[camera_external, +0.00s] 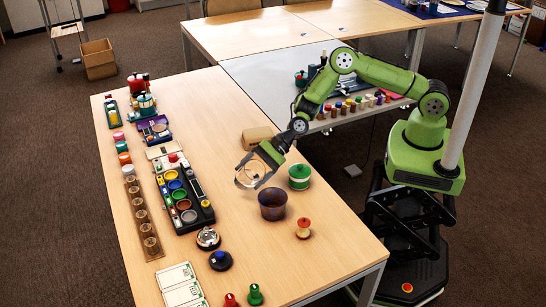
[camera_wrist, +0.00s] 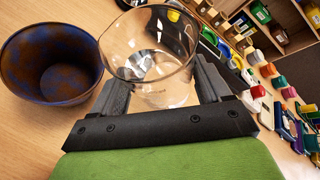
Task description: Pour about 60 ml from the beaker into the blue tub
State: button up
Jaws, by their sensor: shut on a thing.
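The clear glass beaker (camera_external: 247,177) is between the fingers of my gripper (camera_external: 264,164), which is shut on it. In the wrist view the beaker (camera_wrist: 150,62) has its wide mouth toward the top and a finger on each side of it. I cannot make out any liquid level in it. The blue tub (camera_external: 272,205) is a round open bowl, dark blue with brown mottling. It stands on the table just below the beaker in the picture, apart from it. In the wrist view the tub (camera_wrist: 90,72) is left of the beaker, and its visible inside looks empty.
A black tray of coloured cups (camera_external: 208,217) lies to the left. Bare wood lies in front of the tub.

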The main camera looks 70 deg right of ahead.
aim_at(258, 169)
jog(key=shift+s+r+n, duration=0.3)
jog(key=shift+r, duration=0.35)
jog(key=shift+f+t+b, duration=0.1)
jog(key=shift+t+b, duration=0.2)
jog(key=shift+b, duration=0.15)
jog(key=shift+a+n, duration=0.1)
jog(key=shift+n, duration=0.3)
jog(key=shift+r+n+t+h+b, duration=0.3)
jog(key=shift+r+n+t+b, duration=0.2)
jog(key=shift+r+t+b, duration=0.25)
jog(key=shift+f, duration=0.15)
jog(key=shift+s+f+n+t+b, duration=0.1)
jog(key=shift+f+n+t+b, duration=0.15)
jog(key=shift+n+t+b, duration=0.6)
jog(key=shift+s+f+n+t+b, duration=0.1)
jog(key=shift+f+n+b, duration=0.15)
jog(key=shift+b, duration=1.15)
jog(key=shift+s+a+r+n, duration=0.15)
jog(key=shift+s+r, duration=0.05)
jog(key=shift+r, duration=0.15)
jog(key=shift+s+a+r+n, duration=0.1)
jog(key=shift+s+r+n, duration=0.1)
jog(key=shift+r, duration=0.15)
jog(key=shift+s, duration=0.15)
jog(key=shift+s+t, duration=0.15)
jog(key=shift+t, duration=0.15)
